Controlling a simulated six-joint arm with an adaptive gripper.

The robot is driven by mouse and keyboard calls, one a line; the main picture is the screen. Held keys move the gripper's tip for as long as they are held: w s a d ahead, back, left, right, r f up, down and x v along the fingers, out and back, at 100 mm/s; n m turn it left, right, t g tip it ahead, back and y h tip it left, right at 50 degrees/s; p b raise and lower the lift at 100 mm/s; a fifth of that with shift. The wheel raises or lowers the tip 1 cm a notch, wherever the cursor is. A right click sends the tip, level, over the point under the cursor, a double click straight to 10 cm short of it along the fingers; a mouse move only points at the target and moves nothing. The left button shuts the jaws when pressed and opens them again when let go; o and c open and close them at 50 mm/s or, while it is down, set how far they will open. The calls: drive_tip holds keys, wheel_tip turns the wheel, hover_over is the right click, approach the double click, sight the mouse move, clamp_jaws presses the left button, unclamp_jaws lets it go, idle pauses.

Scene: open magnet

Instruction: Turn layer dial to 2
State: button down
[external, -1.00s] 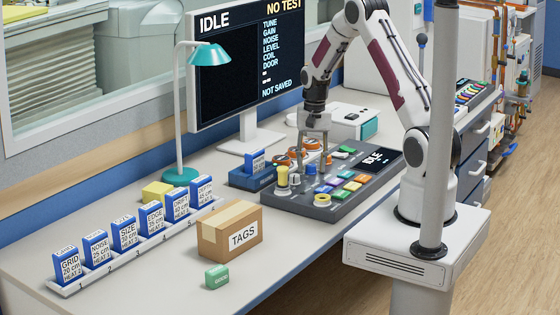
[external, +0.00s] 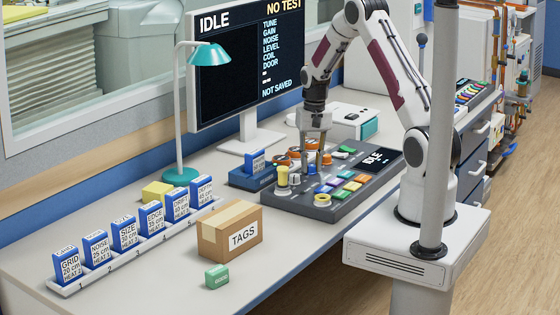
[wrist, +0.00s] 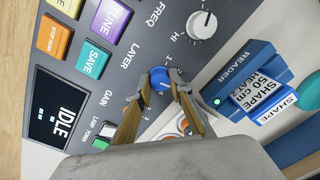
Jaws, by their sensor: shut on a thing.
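The layer dial is a round blue knob (wrist: 160,79) on the grey control panel, beside the printed word LAYER in the wrist view. My gripper (wrist: 161,84) is shut on this knob, with one finger on each side of it. A small white mark shows on the knob, but I cannot tell for certain which number it points to. The fingers partly hide the printed scale around it.
A white FREQ knob (wrist: 202,25) sits beside the dial, and coloured buttons such as TUNE (wrist: 112,20) and SAVE (wrist: 93,59) are nearby. A blue reader (wrist: 240,72) holds a SHAPE card.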

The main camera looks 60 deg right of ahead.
sight(312, 165)
drive_tip(key=n, duration=0.3)
drive_tip(key=shift+n, duration=2.2)
drive_tip(key=c, duration=1.8)
unclamp_jaws()
drive_tip(key=shift+r, duration=0.1)
drive_tip(key=shift+d+r, duration=0.15)
drive_tip(key=shift+r, duration=3.55)
